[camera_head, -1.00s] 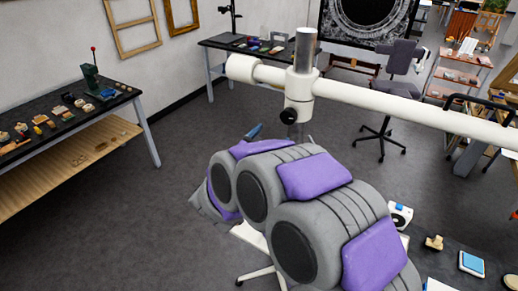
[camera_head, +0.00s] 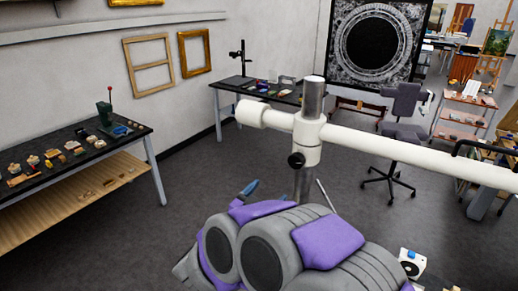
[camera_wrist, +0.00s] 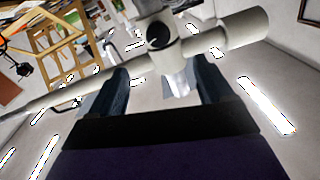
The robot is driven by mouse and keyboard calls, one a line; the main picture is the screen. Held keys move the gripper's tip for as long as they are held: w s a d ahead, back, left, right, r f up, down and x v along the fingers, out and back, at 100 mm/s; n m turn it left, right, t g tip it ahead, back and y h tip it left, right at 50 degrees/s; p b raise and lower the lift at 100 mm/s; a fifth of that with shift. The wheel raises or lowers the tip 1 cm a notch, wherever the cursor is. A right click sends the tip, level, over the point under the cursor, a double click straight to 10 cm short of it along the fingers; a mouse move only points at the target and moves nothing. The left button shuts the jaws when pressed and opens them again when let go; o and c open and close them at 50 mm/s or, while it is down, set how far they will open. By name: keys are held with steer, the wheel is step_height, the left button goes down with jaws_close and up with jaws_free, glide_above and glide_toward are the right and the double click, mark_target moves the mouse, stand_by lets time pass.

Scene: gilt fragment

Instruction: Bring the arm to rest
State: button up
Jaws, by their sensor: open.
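My arm, with grey links and purple pads, is folded low in the middle of the head view. My gripper (camera_wrist: 163,72) shows two dark blue fingers standing apart in the wrist view, with nothing held between them. In the head view only a small blue tip of my gripper (camera_head: 250,188) shows behind my arm. A white crossbar (camera_head: 400,150) clamped on a grey metal post (camera_head: 312,100) stands just beyond my arm. The crossbar (camera_wrist: 236,30) and post cross the wrist view beyond the fingers; the distance to them is hard to tell.
A black-topped bench (camera_head: 75,160) with small pieces stands at left. Another bench (camera_head: 235,84) stands by the back wall. A swivel chair (camera_head: 400,150) and a wheeled cart (camera_head: 465,112) are at right. The grey floor (camera_head: 180,200) between the left bench and my arm is clear.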

steer(key=w+a+f+n+y+b, duration=0.2)
steer(key=a+n+y+b, duration=0.15)
steer(key=a+y, duration=0.5)
steer(key=s+f+n+g+y+b, duration=0.1)
steer(key=s+f+n+g+y, duration=0.25)
steer(key=s+g+y, duration=0.35)
steer(key=s+d+f+g+h+b, duration=0.1)
steer(key=s+d+f+g+h, duration=0.1)
steer(key=s+d, duration=0.4)
steer(key=s+d+f+n+g+h+b, duration=0.1)
steer(key=s+d+f+g, duration=0.3)
steer(key=s, duration=1.2)
steer(key=s+d+f+g+h+b, duration=0.2)
steer(key=s+d+f+g, duration=0.1)
steer(key=s+d, duration=0.5)
steer(key=s, duration=0.3)
steer(key=shift+d+f+n+g+h, duration=0.35)
steer(key=shift+d+f+n+g, duration=0.05)
